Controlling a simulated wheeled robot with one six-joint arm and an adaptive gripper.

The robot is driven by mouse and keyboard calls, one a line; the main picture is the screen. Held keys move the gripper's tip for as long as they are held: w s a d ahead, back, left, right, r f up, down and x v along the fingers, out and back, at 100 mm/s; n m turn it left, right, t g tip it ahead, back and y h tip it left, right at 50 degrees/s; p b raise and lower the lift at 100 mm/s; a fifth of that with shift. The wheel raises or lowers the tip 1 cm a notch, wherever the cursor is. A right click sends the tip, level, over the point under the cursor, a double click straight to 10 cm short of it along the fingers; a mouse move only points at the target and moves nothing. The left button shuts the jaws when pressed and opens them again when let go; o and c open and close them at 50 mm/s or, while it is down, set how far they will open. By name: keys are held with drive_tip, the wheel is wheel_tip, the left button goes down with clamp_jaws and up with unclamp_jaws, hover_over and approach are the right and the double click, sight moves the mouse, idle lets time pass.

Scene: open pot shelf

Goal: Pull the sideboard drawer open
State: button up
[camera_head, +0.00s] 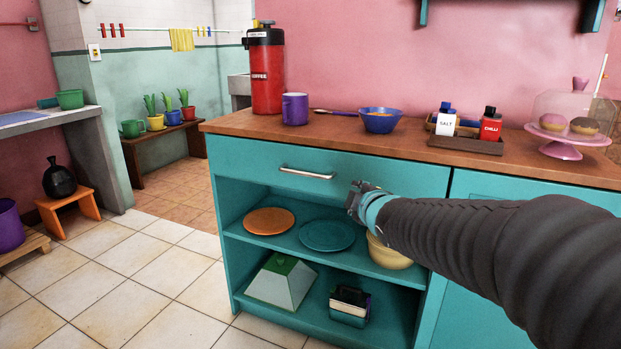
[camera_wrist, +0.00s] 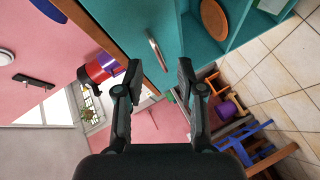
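The teal sideboard (camera_head: 400,310) has a wooden top and one wide drawer (camera_head: 400,180) under it. The drawer front sits flush with the sideboard, so it looks shut. Its silver bar handle (camera_head: 306,173) is at the middle of the front. My gripper (camera_head: 356,197) is in front of the sideboard, to the right of the handle and a little lower. In the wrist view my gripper (camera_wrist: 160,72) is open and empty, its two fingers apart. The handle (camera_wrist: 157,50) shows beyond the fingertips, between them in the picture, and does not appear touched.
Below the drawer are open shelves with an orange plate (camera_head: 269,221), a teal plate (camera_head: 327,235) and a cream bowl (camera_head: 388,254). On the top stand a red coffee flask (camera_head: 266,80), a purple mug (camera_head: 295,108) and a blue bowl (camera_head: 380,121).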

sight(305, 175)
drive_tip(key=w+a+n+y, duration=0.1)
drive_tip(key=w+a, duration=0.3)
drive_tip(key=w, duration=0.1)
drive_tip(key=w+a+f+n+y, duration=0.1)
drive_tip(key=w+a+n, duration=0.1)
drive_tip(key=w+a, duration=0.2)
drive_tip(key=w+a+f+n+y+p, duration=0.1)
drive_tip(key=w+a+n, duration=0.1)
drive_tip(key=w+a, duration=0.2)
drive_tip(key=shift+w+a+t+y, duration=0.15)
drive_tip(key=shift+w, duration=0.8)
drive_tip(key=shift+w+a+t+y, duration=0.15)
drive_tip(key=shift+w, duration=0.75)
